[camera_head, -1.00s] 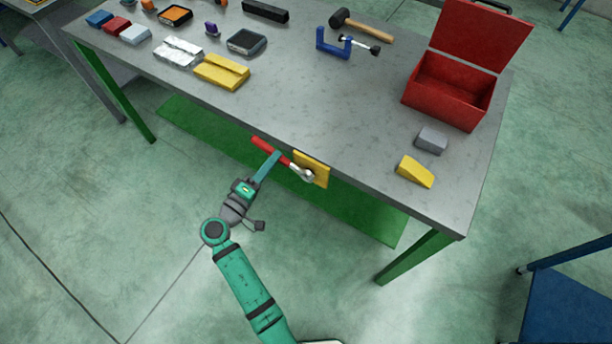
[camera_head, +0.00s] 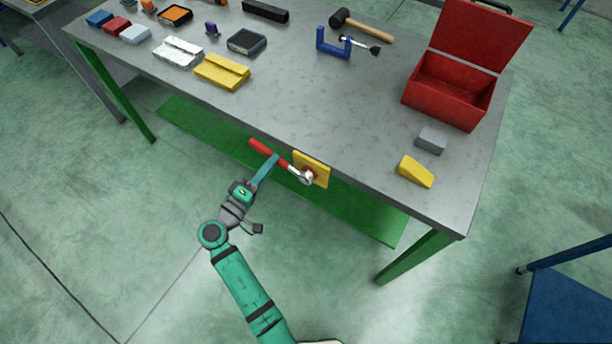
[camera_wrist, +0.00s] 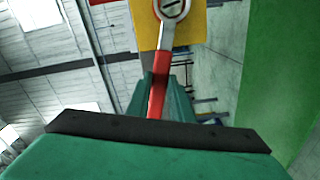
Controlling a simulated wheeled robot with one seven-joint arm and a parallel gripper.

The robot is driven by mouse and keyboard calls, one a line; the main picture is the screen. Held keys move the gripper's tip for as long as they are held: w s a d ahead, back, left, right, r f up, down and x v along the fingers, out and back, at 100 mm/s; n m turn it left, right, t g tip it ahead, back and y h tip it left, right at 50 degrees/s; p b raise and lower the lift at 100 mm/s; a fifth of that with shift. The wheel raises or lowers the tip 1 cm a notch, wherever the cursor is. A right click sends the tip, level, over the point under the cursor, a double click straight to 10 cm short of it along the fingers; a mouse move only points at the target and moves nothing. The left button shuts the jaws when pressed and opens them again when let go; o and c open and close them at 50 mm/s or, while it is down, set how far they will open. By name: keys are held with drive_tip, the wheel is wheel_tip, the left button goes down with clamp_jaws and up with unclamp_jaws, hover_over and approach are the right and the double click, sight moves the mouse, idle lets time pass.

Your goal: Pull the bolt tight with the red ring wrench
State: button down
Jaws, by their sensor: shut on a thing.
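The red ring wrench (camera_head: 268,151) has a red handle and a silver ring end. My gripper (camera_head: 272,162) is shut on its red handle. In the wrist view the handle (camera_wrist: 157,96) lies between my gripper's fingers (camera_wrist: 160,100). The ring end (camera_wrist: 172,10) is at the bolt on the yellow plate (camera_head: 316,167), which is fixed at the table's front edge. The ring appears to be around the bolt head in the wrist view. The yellow plate also shows behind the ring in the wrist view (camera_wrist: 192,28). The bolt is mostly hidden by the ring.
The grey table (camera_head: 300,110) carries an open red toolbox (camera_head: 450,92), a yellow wedge (camera_head: 415,172), a grey block (camera_head: 431,140), a blue clamp (camera_head: 333,45), a hammer (camera_head: 362,28) and several parts at the left. Floor in front of the table is clear.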

drive_tip(key=shift+v, duration=2.55)
drive_tip(key=shift+w, duration=0.1)
